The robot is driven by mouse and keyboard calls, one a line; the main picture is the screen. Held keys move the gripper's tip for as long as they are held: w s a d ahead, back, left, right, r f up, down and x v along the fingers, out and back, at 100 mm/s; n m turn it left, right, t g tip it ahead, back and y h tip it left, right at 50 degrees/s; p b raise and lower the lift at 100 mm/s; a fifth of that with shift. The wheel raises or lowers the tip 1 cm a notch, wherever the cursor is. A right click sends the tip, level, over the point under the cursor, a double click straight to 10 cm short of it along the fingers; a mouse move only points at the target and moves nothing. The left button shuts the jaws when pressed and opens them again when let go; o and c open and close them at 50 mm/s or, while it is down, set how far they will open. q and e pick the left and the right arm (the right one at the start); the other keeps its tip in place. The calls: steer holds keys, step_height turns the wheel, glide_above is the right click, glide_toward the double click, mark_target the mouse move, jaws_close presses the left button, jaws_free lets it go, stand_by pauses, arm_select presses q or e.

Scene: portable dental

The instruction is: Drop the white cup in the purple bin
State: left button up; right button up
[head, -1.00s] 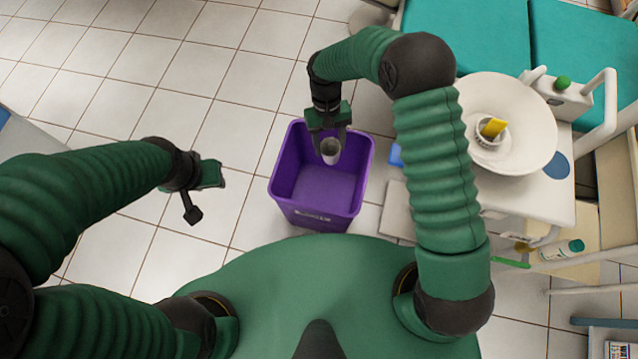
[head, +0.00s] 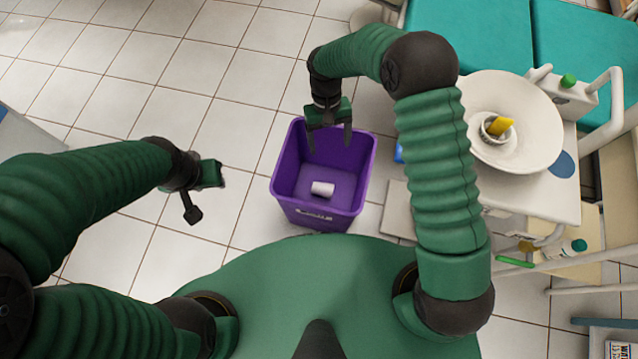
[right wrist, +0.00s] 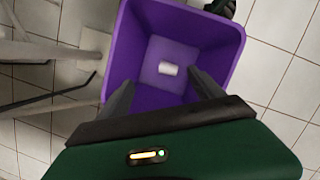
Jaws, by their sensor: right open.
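The white cup (head: 322,188) lies on its side on the floor of the purple bin (head: 281,172). In the right wrist view the cup (right wrist: 168,69) also lies inside the purple bin (right wrist: 230,45). My right gripper (head: 329,145) is open and empty above the bin's far part, with its fingers apart; in the right wrist view its two fingers (right wrist: 163,84) show at either side of the cup, with the cup well below them. My left gripper (head: 205,197) is to the left of the bin, over the floor, with its jaws apart and nothing between them.
A white cart at the right carries a large white basin (head: 545,130) with a small bowl and a yellow item (head: 499,125) in it. A teal dental chair (head: 470,35) stands behind. The tiled floor left of the bin is clear.

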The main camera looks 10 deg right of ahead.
steer(key=p+v, duration=0.5)
steer(key=v, duration=1)
steer(key=shift+r, duration=0.3)
steer(key=shift+w, duration=0.1)
